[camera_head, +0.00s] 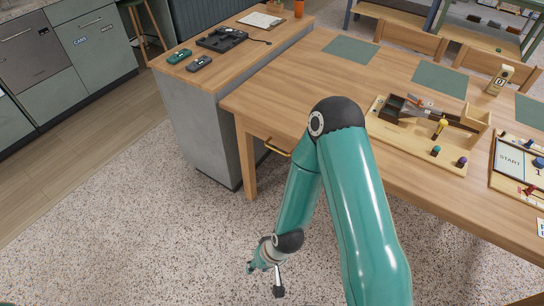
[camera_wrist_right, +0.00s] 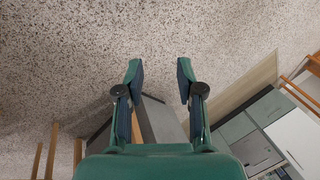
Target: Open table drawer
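The wooden table (camera_head: 272,105) fills the right half of the head view. A brass drawer handle (camera_head: 277,148) sits on its front face, close to the near left leg. The drawer front is mostly hidden behind my teal right arm, and no gap shows around it. My right gripper (camera_head: 264,280) hangs low over the floor, in front of the table and below the handle, apart from it. In the right wrist view the right gripper (camera_wrist_right: 160,72) has its two fingers spread wide with nothing between them. The handle cannot be made out there. My left gripper is not in view.
A grey side counter (camera_head: 212,135) with a wooden top stands against the table's left end. A wooden tray of parts (camera_head: 455,166) and a START board (camera_head: 510,160) lie on the table. Speckled floor (camera_head: 130,220) is clear at the left front.

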